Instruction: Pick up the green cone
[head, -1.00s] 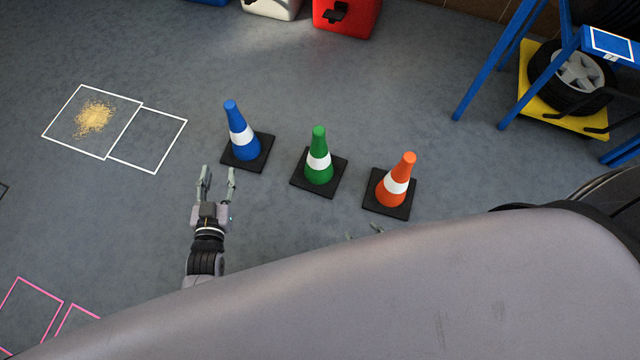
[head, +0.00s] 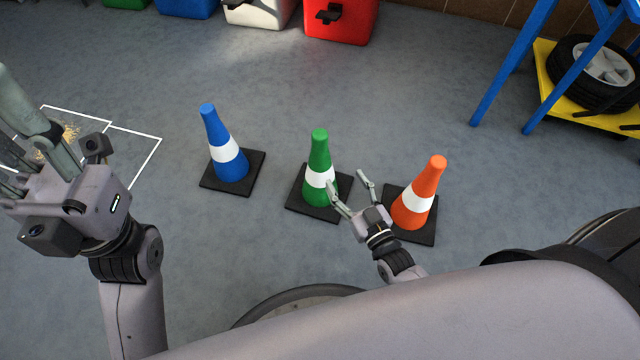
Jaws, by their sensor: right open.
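The green cone (head: 319,160) with a white band stands upright on a black square base, between a blue cone (head: 217,135) and an orange cone (head: 428,180). My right gripper (head: 346,180) is open and empty. Its left finger overlaps the lower right of the green cone in the head view; I cannot tell whether they touch. Its other finger is to the right, over the gap towards the orange cone. My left gripper (head: 22,135) is large and close to the camera at the left edge. Its fingertips are cut off, so its opening is unclear.
A blue frame (head: 510,60) and a tyre on a yellow base (head: 545,68) stand at the upper right. A red box (head: 345,22) and a white box (head: 255,12) are at the back. Floor behind the cones is clear.

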